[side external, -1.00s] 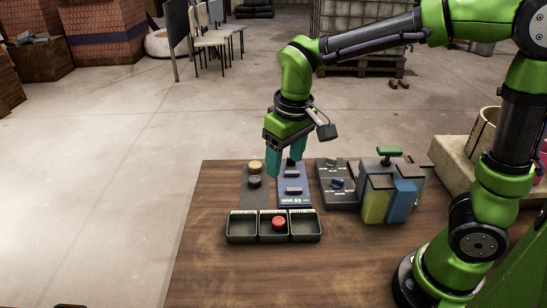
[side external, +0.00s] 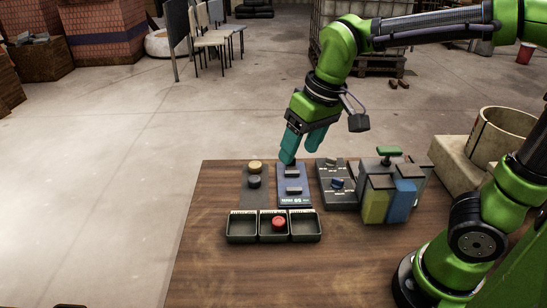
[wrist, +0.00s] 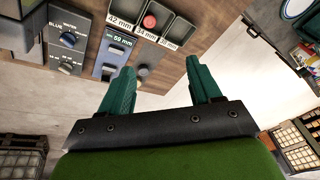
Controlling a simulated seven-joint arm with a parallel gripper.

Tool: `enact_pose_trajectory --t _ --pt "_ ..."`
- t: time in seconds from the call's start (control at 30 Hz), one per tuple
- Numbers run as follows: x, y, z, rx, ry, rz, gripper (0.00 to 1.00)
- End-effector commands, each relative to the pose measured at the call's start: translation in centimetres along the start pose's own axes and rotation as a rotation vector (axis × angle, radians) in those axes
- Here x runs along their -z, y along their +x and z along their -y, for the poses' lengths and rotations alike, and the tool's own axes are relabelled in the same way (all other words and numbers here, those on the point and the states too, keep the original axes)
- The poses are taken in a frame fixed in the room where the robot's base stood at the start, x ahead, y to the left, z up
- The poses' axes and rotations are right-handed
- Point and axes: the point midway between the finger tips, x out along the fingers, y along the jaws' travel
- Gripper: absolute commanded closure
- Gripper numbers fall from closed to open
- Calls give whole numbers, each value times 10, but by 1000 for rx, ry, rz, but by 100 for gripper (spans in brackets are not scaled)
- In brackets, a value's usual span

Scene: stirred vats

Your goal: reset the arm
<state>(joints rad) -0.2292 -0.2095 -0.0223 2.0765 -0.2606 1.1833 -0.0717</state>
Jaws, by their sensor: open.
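My gripper (side external: 302,150) is green-bodied with teal fingers. It is open and empty, tilted above the far edge of the wooden table, over the top of the blue panel (side external: 294,199). In the wrist view the two fingers of my gripper (wrist: 165,92) stand apart with nothing between them. I cannot tell from these views whether a fingertip touches anything.
A grey strip with a yellow knob (side external: 255,166) and a dark knob lies left of the panel. A dark panel (side external: 337,197) and a block with yellow and blue vats (side external: 403,203) stand right. A three-part tray (side external: 241,239) in front holds a red button-like piece (side external: 278,223).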

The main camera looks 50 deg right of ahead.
Motion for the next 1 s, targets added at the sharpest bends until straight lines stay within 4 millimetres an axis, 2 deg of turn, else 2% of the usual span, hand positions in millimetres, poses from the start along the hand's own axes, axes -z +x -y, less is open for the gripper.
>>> enact_pose_trajectory --t 0.03,0.2,0.4,0.57,1.0 --pt "-12 -5 -7 29 38 -47 37" --pt "-45 -14 -27 111 163 -206 37" --pt "-67 -22 -42 146 250 -322 37" --pt "-68 -29 -46 145 266 -359 37" --pt "-68 -29 -46 144 265 -357 37"
